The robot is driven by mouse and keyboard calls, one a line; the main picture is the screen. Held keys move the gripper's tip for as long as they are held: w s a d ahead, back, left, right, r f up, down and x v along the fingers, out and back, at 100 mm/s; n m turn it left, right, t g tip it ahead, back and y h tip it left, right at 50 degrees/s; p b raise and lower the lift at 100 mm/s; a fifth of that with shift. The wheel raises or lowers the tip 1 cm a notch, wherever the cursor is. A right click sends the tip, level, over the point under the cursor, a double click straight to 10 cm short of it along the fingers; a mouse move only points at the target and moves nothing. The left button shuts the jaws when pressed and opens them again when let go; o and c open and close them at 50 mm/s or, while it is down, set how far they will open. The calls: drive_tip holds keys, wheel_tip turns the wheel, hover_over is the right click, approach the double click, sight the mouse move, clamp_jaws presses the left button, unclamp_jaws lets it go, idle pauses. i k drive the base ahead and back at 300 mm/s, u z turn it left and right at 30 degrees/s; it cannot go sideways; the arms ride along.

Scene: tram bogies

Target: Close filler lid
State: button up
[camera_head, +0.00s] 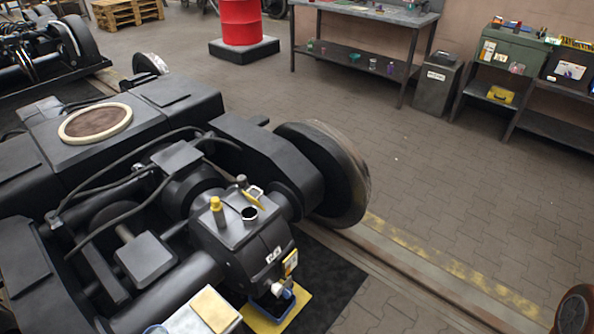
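The gearbox housing (238,235) sits on the dark bogie, near the wheel. On its top is the filler neck (250,214), a short round opening with a pale rim and a dark inside. The filler lid (255,196) appears to stand open just behind the neck, tilted up with a pale inner face; its exact angle is too small to tell. A yellow-topped plug or dipstick (216,206) stands upright to the left of the neck. My gripper is not in view.
A bogie wheel (335,180) stands right of the gearbox. Cables (110,195) cross the frame at left. A yellow-and-blue tray (277,312) lies below the gearbox on a dark mat (335,275). Paved floor (440,180) is open to the right, before the workbench (350,60).

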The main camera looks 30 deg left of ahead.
sight(254, 202)
drive_tip(key=u, duration=0.2)
drive_tip(key=i, duration=1.3)
drive_tip(key=u, duration=1.65)
drive_tip(key=i, duration=0.8)
drive_tip(key=z, duration=0.35)
drive_tip(key=k, duration=0.65)
drive_tip(key=u, duration=1.25)
drive_tip(key=i, duration=0.5)
drive_tip(key=u, duration=0.05)
